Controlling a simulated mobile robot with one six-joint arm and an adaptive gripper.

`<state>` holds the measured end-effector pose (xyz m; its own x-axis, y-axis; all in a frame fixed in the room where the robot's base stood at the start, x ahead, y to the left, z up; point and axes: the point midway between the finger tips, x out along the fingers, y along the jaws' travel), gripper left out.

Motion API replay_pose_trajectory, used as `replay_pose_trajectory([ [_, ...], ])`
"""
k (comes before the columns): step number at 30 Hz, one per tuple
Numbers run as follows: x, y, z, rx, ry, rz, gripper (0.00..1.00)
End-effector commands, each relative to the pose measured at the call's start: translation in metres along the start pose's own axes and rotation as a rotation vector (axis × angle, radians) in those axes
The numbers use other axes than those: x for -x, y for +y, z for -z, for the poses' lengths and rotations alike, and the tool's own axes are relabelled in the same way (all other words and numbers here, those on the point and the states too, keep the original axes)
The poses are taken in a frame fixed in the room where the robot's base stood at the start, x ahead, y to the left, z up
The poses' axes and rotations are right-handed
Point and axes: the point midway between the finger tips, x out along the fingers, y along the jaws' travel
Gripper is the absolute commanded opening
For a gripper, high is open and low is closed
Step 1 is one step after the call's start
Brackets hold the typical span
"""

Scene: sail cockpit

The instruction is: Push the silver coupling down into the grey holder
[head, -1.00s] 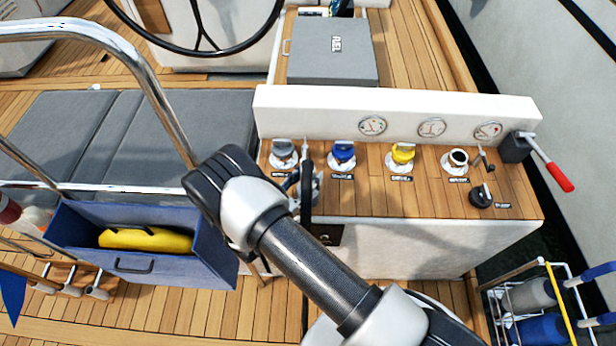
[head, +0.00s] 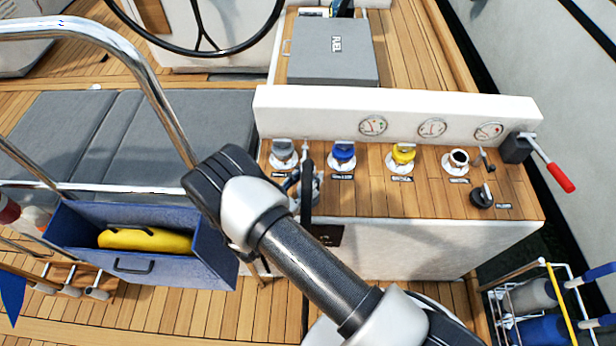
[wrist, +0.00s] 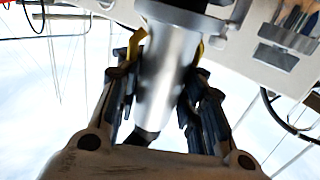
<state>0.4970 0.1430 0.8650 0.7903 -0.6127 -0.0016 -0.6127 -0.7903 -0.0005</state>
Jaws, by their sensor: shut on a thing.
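In the wrist view a smooth silver cylinder, which looks like the silver coupling (wrist: 163,85), stands between the two dark fingers of my gripper (wrist: 163,100). The fingers are shut on its sides. In the head view my gripper (head: 305,188) is over the left end of the wooden console top, partly hidden by my own wrist; the coupling cannot be made out clearly there. Just behind it is a grey-topped fitting (head: 283,147) on a white round base. I cannot tell whether this is the grey holder, or whether the coupling touches a holder.
Blue (head: 343,151) and yellow (head: 403,153) fittings and a dark open one (head: 458,158) stand in a row to the right. A white gauge panel (head: 290,108) rises behind. A red-handled lever (head: 558,176) is at the far right. A blue box (head: 150,275) holds a yellow thing.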

Motion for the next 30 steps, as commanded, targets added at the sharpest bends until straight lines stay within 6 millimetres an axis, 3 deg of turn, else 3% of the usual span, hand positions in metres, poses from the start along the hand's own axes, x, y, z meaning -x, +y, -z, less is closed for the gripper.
replay_pose_trajectory([
  [19, 0.0, 0.0, -0.012, -0.001, 0.002, 0.0, 0.0],
  [20, 0.0, 0.0, -0.011, -0.001, 0.002, 0.0, 0.36],
  [24, 0.0, 0.0, -0.011, -0.001, 0.001, 0.0, 0.44],
  [30, 0.0, 0.0, -0.011, 0.0, 0.001, 0.0, 0.44],
])
